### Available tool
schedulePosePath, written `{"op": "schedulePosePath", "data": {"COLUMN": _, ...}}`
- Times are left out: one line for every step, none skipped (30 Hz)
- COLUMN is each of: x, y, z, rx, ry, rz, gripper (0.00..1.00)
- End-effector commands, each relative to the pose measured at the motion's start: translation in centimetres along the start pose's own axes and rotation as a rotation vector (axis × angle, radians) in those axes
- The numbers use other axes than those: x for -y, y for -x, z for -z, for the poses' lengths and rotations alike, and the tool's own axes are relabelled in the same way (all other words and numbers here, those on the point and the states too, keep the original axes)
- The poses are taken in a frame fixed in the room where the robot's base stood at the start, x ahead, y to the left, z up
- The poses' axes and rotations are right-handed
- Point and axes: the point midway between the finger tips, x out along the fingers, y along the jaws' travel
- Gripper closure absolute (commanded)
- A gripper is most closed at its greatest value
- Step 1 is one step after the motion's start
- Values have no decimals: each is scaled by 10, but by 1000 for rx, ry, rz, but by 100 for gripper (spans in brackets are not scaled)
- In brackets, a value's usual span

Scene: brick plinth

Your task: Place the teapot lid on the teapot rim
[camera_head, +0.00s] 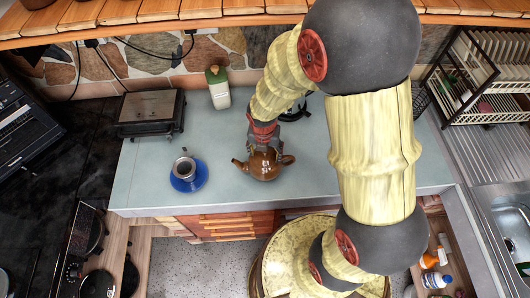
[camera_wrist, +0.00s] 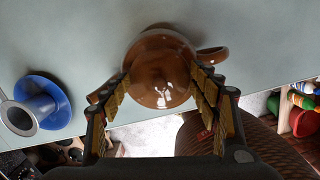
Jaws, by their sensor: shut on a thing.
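The brown glazed teapot (camera_head: 263,168) stands on the grey counter near its front edge, with its spout to the left and handle to the right. In the wrist view its handle (camera_wrist: 213,54) shows at the upper right. The round brown lid (camera_wrist: 160,88) is between the fingers of my gripper (camera_wrist: 161,92), which is shut on it. The lid is over the teapot's top and covers the opening. The rim is hidden, so I cannot tell whether the lid touches it. In the head view my gripper (camera_head: 265,146) is directly above the teapot.
A grey metal pot (camera_head: 184,166) stands on a blue saucer (camera_head: 199,180) left of the teapot. A dark press-like appliance (camera_head: 150,110) and a green-capped bottle (camera_head: 218,92) stand farther back. A dish rack (camera_head: 480,75) is at the right. The counter between saucer and teapot is clear.

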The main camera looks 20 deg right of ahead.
Motion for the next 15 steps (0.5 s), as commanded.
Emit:
{"op": "schedulePosePath", "data": {"x": 0, "y": -1, "z": 0, "rx": 1, "ry": 0, "rz": 0, "gripper": 64}}
{"op": "schedulePosePath", "data": {"x": 0, "y": -1, "z": 0, "rx": 1, "ry": 0, "rz": -1, "gripper": 64}}
{"op": "schedulePosePath", "data": {"x": 0, "y": 0, "z": 0, "rx": 1, "ry": 0, "rz": -1, "gripper": 64}}
{"op": "schedulePosePath", "data": {"x": 0, "y": 0, "z": 0, "rx": 1, "ry": 0, "rz": -1, "gripper": 64}}
{"op": "schedulePosePath", "data": {"x": 0, "y": 0, "z": 0, "rx": 1, "ry": 0, "rz": -1, "gripper": 64}}
{"op": "schedulePosePath", "data": {"x": 0, "y": 0, "z": 0, "rx": 1, "ry": 0, "rz": -1, "gripper": 64}}
{"op": "schedulePosePath", "data": {"x": 0, "y": 0, "z": 0, "rx": 1, "ry": 0, "rz": -1, "gripper": 64}}
{"op": "schedulePosePath", "data": {"x": 0, "y": -1, "z": 0, "rx": 1, "ry": 0, "rz": 0, "gripper": 64}}
{"op": "schedulePosePath", "data": {"x": 0, "y": -2, "z": 0, "rx": 0, "ry": 0, "rz": 0, "gripper": 64}}
{"op": "schedulePosePath", "data": {"x": 0, "y": -3, "z": 0, "rx": 0, "ry": 0, "rz": 0, "gripper": 64}}
{"op": "schedulePosePath", "data": {"x": 0, "y": -4, "z": 0, "rx": 0, "ry": 0, "rz": 0, "gripper": 64}}
{"op": "schedulePosePath", "data": {"x": 0, "y": -3, "z": 0, "rx": 0, "ry": 0, "rz": 0, "gripper": 36}}
{"op": "schedulePosePath", "data": {"x": 0, "y": -3, "z": 0, "rx": 0, "ry": 0, "rz": 0, "gripper": 35}}
{"op": "schedulePosePath", "data": {"x": 0, "y": -3, "z": 0, "rx": 0, "ry": 0, "rz": 0, "gripper": 33}}
{"op": "schedulePosePath", "data": {"x": 0, "y": -3, "z": 0, "rx": 0, "ry": 0, "rz": 0, "gripper": 31}}
